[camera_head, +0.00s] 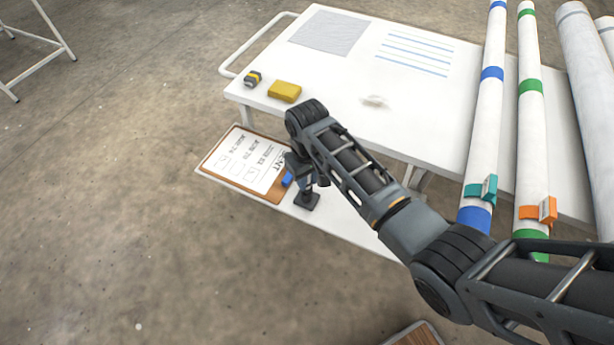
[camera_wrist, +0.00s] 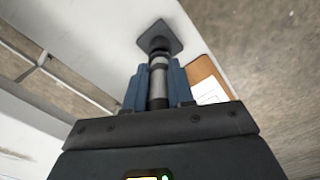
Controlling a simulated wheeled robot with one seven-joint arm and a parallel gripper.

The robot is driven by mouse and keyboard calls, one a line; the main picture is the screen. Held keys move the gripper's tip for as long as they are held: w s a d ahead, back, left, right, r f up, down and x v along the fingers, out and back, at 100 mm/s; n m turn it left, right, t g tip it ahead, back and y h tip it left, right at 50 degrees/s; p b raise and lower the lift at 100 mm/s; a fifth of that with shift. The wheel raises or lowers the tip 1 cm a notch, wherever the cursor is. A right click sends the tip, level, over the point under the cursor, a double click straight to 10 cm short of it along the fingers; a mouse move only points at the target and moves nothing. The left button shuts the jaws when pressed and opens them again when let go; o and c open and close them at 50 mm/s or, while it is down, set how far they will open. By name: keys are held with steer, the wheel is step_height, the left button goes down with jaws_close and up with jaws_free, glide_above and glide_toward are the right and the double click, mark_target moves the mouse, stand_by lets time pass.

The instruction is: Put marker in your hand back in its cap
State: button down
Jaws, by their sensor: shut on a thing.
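My gripper (camera_wrist: 158,68) has its two blue fingers shut on a marker (camera_wrist: 157,84) with a grey barrel and a dark end. The marker points away from the wrist, in line with a black square-based holder (camera_wrist: 171,44). The dark end overlaps the holder's middle in the wrist view, and I cannot tell cap from marker there or whether they touch. In the head view my gripper (camera_head: 303,180) is low over the shelf, just above the holder (camera_head: 308,202). My arm hides most of the marker there.
The holder stands on a white lower shelf (camera_head: 345,225) beside a clipboard (camera_head: 245,160). The white tabletop (camera_head: 345,75) overhangs close by, with a yellow block (camera_head: 284,91) and a small black-and-yellow item (camera_head: 253,79). Several long rolls (camera_head: 484,120) lie at the right.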

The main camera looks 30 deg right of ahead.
steer(key=shift+f+b, duration=0.4)
steer(key=shift+f, duration=0.25)
steer(key=c, duration=0.9)
jaws_free()
